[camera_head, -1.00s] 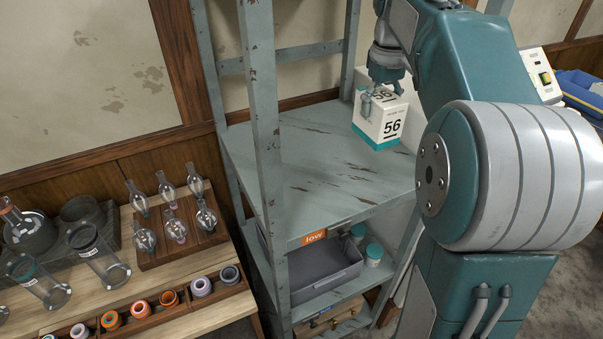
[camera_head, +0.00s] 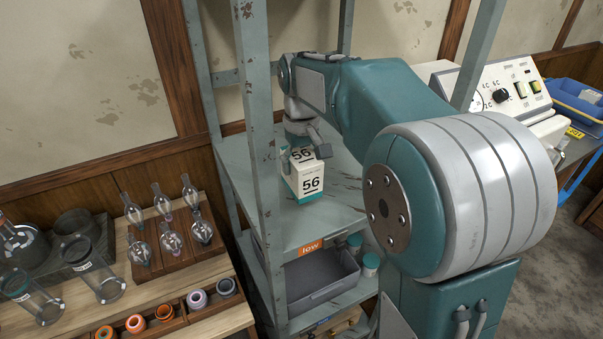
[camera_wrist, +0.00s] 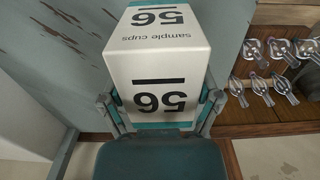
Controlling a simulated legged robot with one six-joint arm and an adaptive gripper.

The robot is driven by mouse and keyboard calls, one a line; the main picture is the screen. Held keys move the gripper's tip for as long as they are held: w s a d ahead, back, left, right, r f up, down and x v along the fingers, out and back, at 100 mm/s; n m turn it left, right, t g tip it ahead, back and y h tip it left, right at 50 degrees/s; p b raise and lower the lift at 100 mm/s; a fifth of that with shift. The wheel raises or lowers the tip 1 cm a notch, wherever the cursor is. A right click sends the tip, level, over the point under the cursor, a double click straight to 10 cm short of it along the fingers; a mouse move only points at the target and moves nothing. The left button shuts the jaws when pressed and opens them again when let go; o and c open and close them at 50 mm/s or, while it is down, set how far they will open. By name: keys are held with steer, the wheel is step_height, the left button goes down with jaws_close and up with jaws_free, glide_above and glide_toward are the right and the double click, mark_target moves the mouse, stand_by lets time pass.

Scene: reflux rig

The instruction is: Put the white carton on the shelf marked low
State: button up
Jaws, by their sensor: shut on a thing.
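The white carton (camera_head: 311,186) has a teal band, a black "56" and small lettering. My gripper (camera_head: 304,152) is shut on it from above, a finger on each side. In the wrist view the carton (camera_wrist: 158,75) fills the middle, and its lettering reads "sample cups". The carton is upright over the worn grey-green shelf (camera_head: 335,222), whose front edge bears the orange "low" label (camera_head: 310,248). It is behind the front left post. I cannot tell whether its base touches the board.
Shelf posts (camera_head: 262,120) stand close to the carton and my arm. Glassware stands on the wooden bench (camera_head: 215,325) at left. The board's front part is clear.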

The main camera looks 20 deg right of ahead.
steer(key=shift+f, duration=1.55)
steer(key=o, duration=1)
